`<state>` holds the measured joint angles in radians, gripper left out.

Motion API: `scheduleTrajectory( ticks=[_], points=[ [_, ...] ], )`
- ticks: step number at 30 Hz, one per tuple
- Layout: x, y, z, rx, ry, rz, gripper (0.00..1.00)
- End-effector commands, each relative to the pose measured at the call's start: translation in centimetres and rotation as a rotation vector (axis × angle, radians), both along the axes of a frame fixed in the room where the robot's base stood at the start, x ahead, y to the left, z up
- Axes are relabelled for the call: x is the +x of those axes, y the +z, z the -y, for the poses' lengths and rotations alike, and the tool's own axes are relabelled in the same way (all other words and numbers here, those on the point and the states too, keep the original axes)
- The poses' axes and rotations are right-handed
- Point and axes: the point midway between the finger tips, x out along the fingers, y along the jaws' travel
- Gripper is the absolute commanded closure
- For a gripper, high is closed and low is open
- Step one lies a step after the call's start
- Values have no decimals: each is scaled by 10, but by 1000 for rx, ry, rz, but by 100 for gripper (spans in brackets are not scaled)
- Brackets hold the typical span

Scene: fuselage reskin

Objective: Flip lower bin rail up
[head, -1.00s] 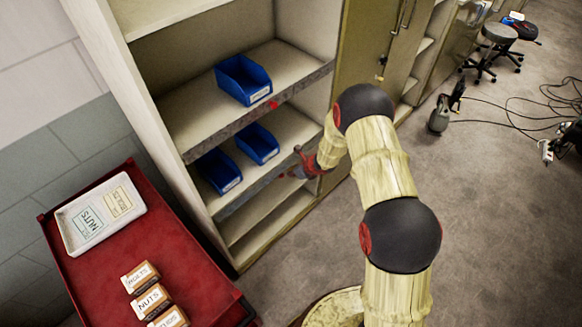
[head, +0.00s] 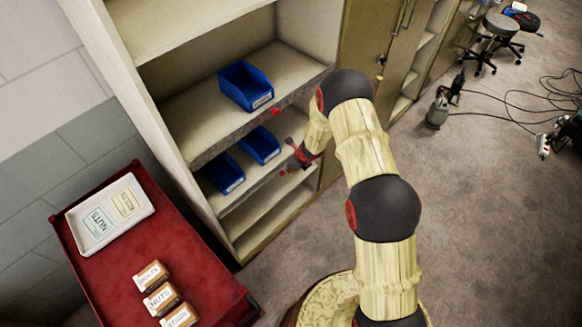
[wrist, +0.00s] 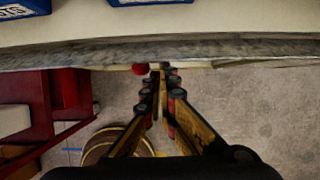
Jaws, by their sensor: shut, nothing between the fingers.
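The lower bin rail (wrist: 95,54) runs as a worn grey strip along the front edge of the lower shelf in the wrist view. A red knob (wrist: 140,69) sits at its underside, and a red knob also shows below the lower shelf edge in the head view (head: 283,172). My gripper (wrist: 160,74) is shut and empty, its tips close to the rail's outer edge, just right of the knob. I cannot tell whether they touch. In the head view my gripper (head: 293,148) is at the right part of the lower shelf front. Two blue bins (head: 222,172) (head: 260,144) stand on that shelf.
The upper shelf holds another blue bin (head: 245,85), with a red knob (head: 275,112) on its front edge. A red cart (head: 150,240) with a white tray (head: 108,215) and small labelled boxes (head: 160,298) stands left. Open floor (head: 490,220) lies right; cables cross it.

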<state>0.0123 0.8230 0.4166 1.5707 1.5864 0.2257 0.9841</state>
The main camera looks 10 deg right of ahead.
Motion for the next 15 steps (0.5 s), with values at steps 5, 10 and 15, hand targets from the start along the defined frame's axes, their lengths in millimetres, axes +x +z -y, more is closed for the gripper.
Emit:
scheduleTrajectory(
  ticks=[5, 10, 15],
  points=[
    [-1, 8, -2, 0, 2, 1, 100],
    [2, 17, -8, -1, 2, 3, 100],
    [9, 23, -13, 0, 3, 1, 100]
  ],
)
